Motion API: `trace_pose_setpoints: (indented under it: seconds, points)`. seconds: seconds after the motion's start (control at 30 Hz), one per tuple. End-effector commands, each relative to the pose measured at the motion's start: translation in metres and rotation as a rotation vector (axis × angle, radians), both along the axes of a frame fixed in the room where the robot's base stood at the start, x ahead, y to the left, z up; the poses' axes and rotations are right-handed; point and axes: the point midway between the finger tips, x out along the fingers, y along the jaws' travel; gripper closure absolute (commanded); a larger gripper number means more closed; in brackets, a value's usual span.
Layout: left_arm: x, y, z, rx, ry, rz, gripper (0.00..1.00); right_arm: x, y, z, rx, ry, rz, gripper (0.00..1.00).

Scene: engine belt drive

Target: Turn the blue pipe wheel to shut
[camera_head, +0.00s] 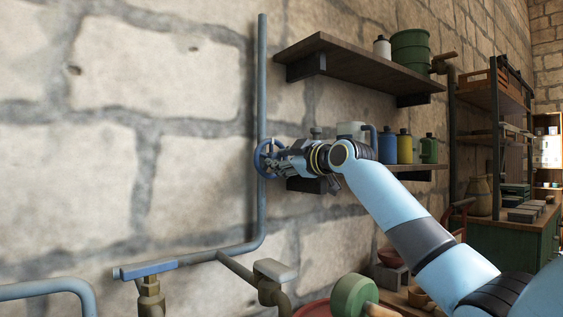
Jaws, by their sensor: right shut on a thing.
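The blue pipe wheel (259,158) sits on a grey vertical pipe (262,90) that runs down the stone wall. My right gripper (277,159) is at the wheel and is shut on its right side. The gripper's fingers hide part of the rim and the hub. My right arm reaches in from the lower right. My left gripper is not in view.
A wooden shelf (350,66) with a green bucket (410,48) is above my arm. Bottles, one yellow (404,147), stand on a lower shelf behind it. A blue lever valve (149,268) is at lower left. The wall left of the pipe is clear.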

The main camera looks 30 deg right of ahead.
Motion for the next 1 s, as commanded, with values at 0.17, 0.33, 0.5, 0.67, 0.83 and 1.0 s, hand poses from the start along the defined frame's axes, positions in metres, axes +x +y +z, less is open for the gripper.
trace_pose_setpoints:
  seconds: [0.17,0.33,0.5,0.67,0.83,1.0]
  points:
    - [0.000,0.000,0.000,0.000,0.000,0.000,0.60,0.000,0.000,-0.005,-0.003,0.010,0.000,1.00]
    - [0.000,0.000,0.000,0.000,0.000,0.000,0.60,0.000,0.000,-0.005,-0.002,0.010,0.000,1.00]
    - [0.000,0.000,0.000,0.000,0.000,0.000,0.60,0.000,0.000,-0.004,-0.002,0.007,0.000,0.49]
    - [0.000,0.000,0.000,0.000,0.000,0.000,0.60,0.000,0.000,-0.002,-0.002,0.004,0.000,0.47]
    - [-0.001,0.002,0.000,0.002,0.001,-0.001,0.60,-0.002,-0.001,-0.002,-0.002,0.003,-0.001,0.47]
    - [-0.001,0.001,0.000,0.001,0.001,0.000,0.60,-0.025,-0.005,-0.001,-0.007,0.001,-0.002,0.47]
